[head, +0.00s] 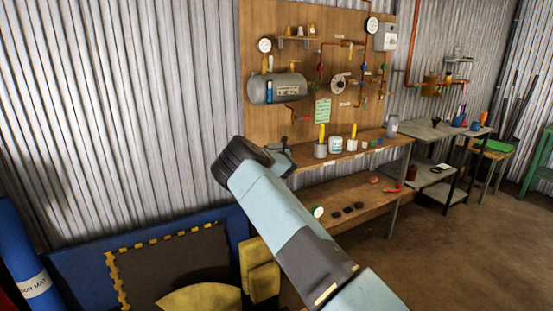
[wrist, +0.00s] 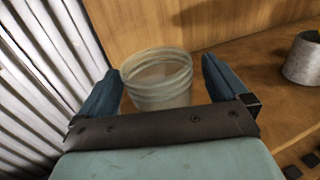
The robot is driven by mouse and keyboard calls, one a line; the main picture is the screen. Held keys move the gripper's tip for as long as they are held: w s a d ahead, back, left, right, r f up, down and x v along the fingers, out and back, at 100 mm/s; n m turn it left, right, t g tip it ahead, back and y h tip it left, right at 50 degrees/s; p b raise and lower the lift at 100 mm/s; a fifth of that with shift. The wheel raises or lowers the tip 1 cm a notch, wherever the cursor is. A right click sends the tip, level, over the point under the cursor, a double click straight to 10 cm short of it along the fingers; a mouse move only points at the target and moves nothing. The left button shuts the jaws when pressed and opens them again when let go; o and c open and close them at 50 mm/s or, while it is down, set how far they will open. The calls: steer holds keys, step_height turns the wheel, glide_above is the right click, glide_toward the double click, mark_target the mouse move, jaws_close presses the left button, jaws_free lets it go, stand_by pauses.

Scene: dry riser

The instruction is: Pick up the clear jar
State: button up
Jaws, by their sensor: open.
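The clear jar (wrist: 158,82) shows in the wrist view, standing on the wooden bench shelf against the wooden back panel. It is see-through with ridges around its side. My gripper (wrist: 160,85) is open, with one blue finger on the left of the jar and one on the right. The jar appears between the fingers; I cannot tell whether either finger touches it. The gripper's crossbar hides part of the jar's base. In the head view my gripper (head: 285,158) is at the left end of the bench, and my arm hides the jar there.
A grey pot (wrist: 303,58) stands right of the jar in the wrist view. Further right along the bench (head: 350,158) are a white tub (head: 335,145) and small cups. Corrugated metal wall (wrist: 45,70) is close on the left. A grey tank (head: 278,88) hangs on the panel above.

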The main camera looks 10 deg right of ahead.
mark_target(274, 145)
steer(key=shift+w+a, duration=0.1)
steer(key=shift+w, duration=1.6)
steer(key=shift+c, duration=0.4)
steer(key=c, duration=1)
steer(key=shift+r, duration=0.1)
